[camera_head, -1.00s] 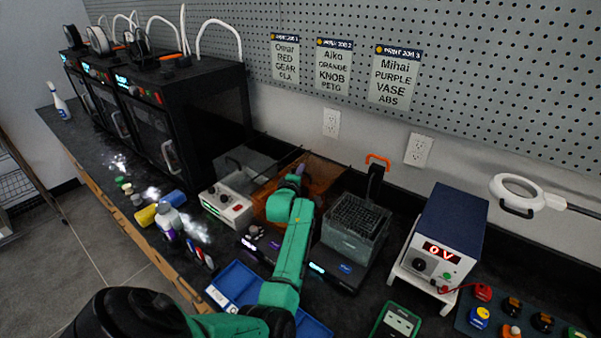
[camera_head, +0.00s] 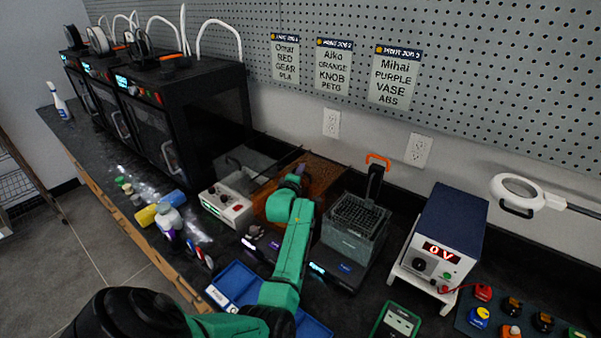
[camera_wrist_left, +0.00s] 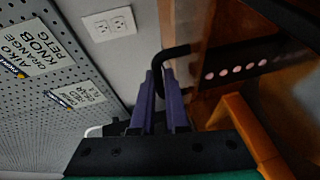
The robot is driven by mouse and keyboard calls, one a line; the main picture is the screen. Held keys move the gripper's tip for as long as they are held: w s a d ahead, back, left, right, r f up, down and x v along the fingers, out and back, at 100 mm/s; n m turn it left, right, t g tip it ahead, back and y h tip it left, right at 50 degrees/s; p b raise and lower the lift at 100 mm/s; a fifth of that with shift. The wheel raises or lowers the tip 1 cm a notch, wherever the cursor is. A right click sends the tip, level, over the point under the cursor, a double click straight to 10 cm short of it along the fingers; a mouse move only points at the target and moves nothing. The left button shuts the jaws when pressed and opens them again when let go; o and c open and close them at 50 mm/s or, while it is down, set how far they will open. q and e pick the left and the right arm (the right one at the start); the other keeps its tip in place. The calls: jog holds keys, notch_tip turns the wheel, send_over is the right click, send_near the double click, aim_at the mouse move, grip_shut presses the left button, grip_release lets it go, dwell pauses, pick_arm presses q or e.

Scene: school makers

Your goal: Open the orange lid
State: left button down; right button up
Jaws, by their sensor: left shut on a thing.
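The orange lid (camera_head: 322,168) is a see-through, brownish-orange panel on a box at the back of the bench, left of the grey mesh basket. My left gripper (camera_head: 299,170) is at the lid, with my green arm covering part of the box. In the left wrist view, its purple fingers (camera_wrist_left: 168,98) are shut on a black bar handle (camera_wrist_left: 176,51) beside the orange panel (camera_wrist_left: 215,45). The exact lid angle is hard to tell. My right gripper is not in view.
A grey mesh basket (camera_head: 356,222) with an upright orange-topped handle (camera_head: 377,160) stands close right of the lid. A white control box (camera_head: 228,205) is to the left. A blue tray (camera_head: 235,282) lies in front. A power supply (camera_head: 445,240) stands farther right.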

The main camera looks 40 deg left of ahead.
aim_at(309, 172)
pick_arm(q)
jog(key=w+b, duration=0.4)
jog(key=shift+w+a+f+b, duration=0.1)
jog(key=shift+w+f+b, duration=0.1)
jog(key=shift+f+b, duration=0.1)
jog(key=shift+w+r, duration=0.15)
jog(key=shift+w, duration=0.1)
jog(key=shift+r, duration=0.1)
jog(key=shift+s, duration=0.1)
jog(key=c, duration=1.2)
grip_release()
jog(key=shift+a, duration=0.1)
